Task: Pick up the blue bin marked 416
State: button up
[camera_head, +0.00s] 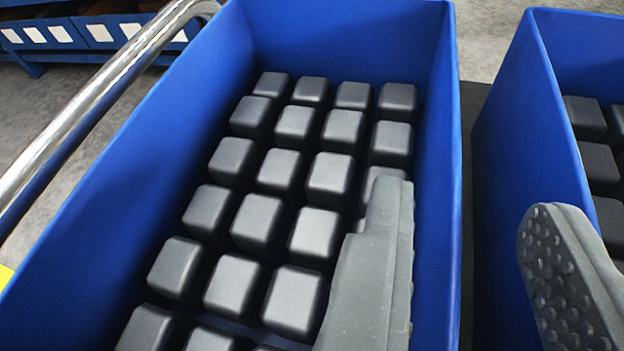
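A blue bin (95,215) fills the middle of the view, holding several rows of dark grey block castings (293,125). A second blue bin (515,150) with similar castings stands at the right, cut by the frame edge. No number 416 shows on either bin, so I cannot tell which is marked. My gripper (466,205) is open and empty. Its left finger is over the middle bin's castings, its studded right finger in front of the right bin. The middle bin's right wall lies between the fingers in the picture. I cannot tell how deep the fingers reach.
A shiny metal rail (85,105) runs diagonally along the left side of the middle bin. A blue shelf (100,32) with white labels stands at the back left. A dark narrow gap (470,120) separates the two bins. Grey floor shows behind.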

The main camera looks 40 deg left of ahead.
aim_at(461, 183)
jog(key=x, duration=0.1)
jog(key=b+x, duration=0.1)
jog(key=x, duration=0.1)
jog(key=shift+w+f, duration=0.2)
jog(key=shift+f, duration=0.15)
jog(key=shift+w+a, duration=0.1)
jog(key=shift+w, duration=0.25)
grip_shut()
dwell(0.9)
